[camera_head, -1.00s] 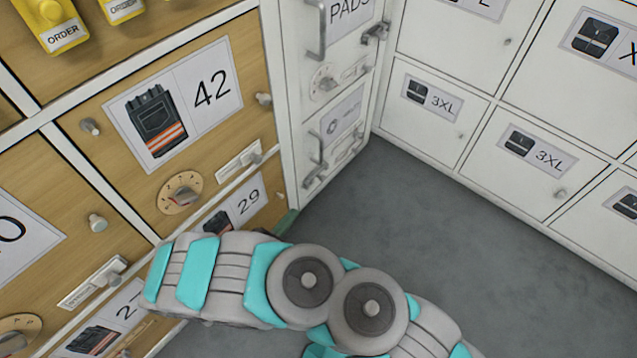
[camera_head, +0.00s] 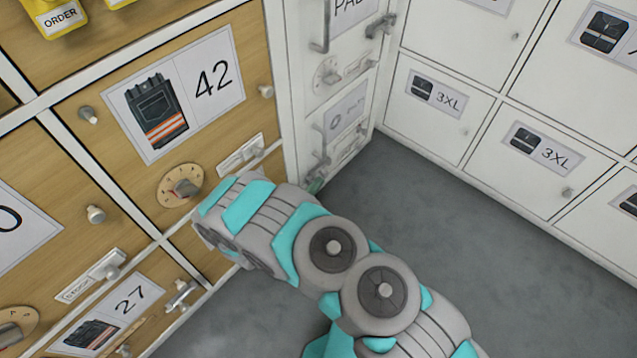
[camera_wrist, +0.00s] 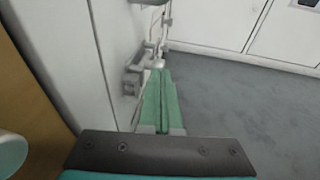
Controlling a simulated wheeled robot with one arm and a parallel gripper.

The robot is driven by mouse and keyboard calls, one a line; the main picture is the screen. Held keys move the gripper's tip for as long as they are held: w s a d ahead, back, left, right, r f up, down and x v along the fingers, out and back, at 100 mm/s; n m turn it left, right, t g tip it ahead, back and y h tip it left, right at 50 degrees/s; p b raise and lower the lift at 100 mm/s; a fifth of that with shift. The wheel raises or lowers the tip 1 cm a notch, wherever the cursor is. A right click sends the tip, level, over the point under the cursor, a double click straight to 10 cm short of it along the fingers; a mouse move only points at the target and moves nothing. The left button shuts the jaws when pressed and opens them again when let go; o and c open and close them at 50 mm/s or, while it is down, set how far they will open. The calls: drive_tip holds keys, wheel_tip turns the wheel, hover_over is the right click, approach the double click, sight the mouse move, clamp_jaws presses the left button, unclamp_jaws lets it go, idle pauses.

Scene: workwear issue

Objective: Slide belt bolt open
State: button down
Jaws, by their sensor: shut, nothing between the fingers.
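The narrow white cabinet has a lower door with a label (camera_head: 346,118) bearing a ring-like picture, probably the belt door; its text is too small to read. My gripper (camera_head: 315,184) shows only as a green tip beyond my arm, low by this door. In the wrist view, my green fingers (camera_wrist: 160,78) are shut and empty, pointing along the door face. Grey door hardware (camera_wrist: 155,62) lies just beyond their tips; I cannot tell whether they touch it.
The wooden locker door marked 42 (camera_head: 130,180) stands left, with a dial (camera_head: 180,186) and its own bolt (camera_head: 240,153). A PADS door (camera_head: 345,45) is above. White 3XL lockers (camera_head: 430,130) stand right. Grey floor (camera_head: 430,230) is clear.

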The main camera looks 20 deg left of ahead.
drive_tip(key=shift+w+d, duration=0.15)
drive_tip(key=shift+w, duration=0.4)
drive_tip(key=shift+b+x, duration=0.35)
drive_tip(key=shift+x, duration=0.9)
drive_tip(key=shift+d+r, duration=0.15)
drive_tip(key=shift+d, duration=0.05)
drive_tip(key=shift+s+a+r, duration=0.1)
drive_tip(key=shift+s, duration=0.25)
drive_tip(key=p, duration=0.2)
approach(325, 176)
drive_tip(key=v, duration=0.4)
drive_tip(key=shift+s, duration=0.4)
drive_tip(key=shift+r, duration=0.1)
